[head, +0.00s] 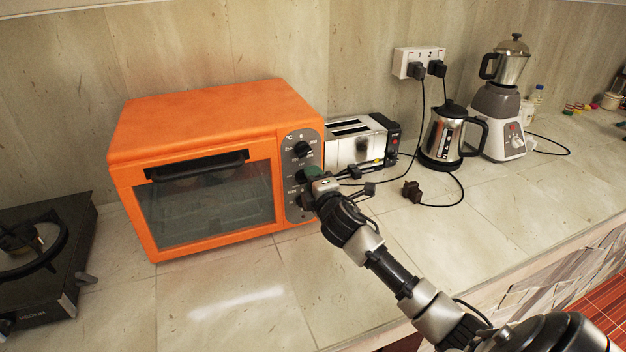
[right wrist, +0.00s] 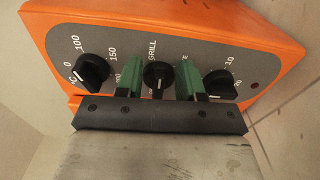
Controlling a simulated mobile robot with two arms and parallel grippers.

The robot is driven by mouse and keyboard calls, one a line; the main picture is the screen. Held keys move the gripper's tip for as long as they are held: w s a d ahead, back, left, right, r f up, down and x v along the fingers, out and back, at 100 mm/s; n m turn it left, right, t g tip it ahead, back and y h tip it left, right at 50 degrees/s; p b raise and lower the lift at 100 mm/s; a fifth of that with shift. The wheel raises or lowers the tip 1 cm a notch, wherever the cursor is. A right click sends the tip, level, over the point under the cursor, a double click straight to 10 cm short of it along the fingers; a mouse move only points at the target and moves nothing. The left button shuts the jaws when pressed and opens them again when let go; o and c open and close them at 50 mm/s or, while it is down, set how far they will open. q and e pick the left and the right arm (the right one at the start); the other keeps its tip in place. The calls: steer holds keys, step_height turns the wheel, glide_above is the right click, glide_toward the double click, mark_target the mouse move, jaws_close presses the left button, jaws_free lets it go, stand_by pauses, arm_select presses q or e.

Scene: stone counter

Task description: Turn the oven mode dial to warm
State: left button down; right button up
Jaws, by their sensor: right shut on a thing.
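The orange toaster oven (head: 215,112) stands on the counter, its grey control panel (head: 294,138) on the right of its front. The panel has a column of black dials. The middle one, the mode dial (right wrist: 158,75), sits beside the word GRILL in the right wrist view. My right gripper (right wrist: 160,82) has its two green fingers on either side of this dial and is shut on it. A pale mark shows on the dial; its exact setting is hard to read. Other mode labels are partly hidden by the fingers. In the head view my right gripper (head: 311,176) covers the mode dial. My left gripper is not in view.
The temperature dial (right wrist: 92,71) and another numbered dial (right wrist: 220,83) flank the fingers. A toaster (head: 358,144) stands close right of the oven, with cables and a loose plug (head: 411,191) nearby. A kettle (head: 447,135) and blender stand farther right. A stove (head: 45,255) is at left.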

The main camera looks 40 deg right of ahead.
steer(key=m+p, duration=0.2)
steer(key=m, duration=0.6)
steer(key=a+f+m+p, duration=0.1)
steer(key=m, duration=0.7)
steer(key=a+m+p, duration=0.1)
steer(key=m+p, duration=0.1)
steer(key=m, duration=0.6)
steer(key=shift+w+a+f+p, duration=0.25)
steer(key=shift+w+p, duration=0.05)
steer(key=shift+m, duration=0.3)
steer(key=o, duration=0.9)
steer(key=shift+f, duration=0.1)
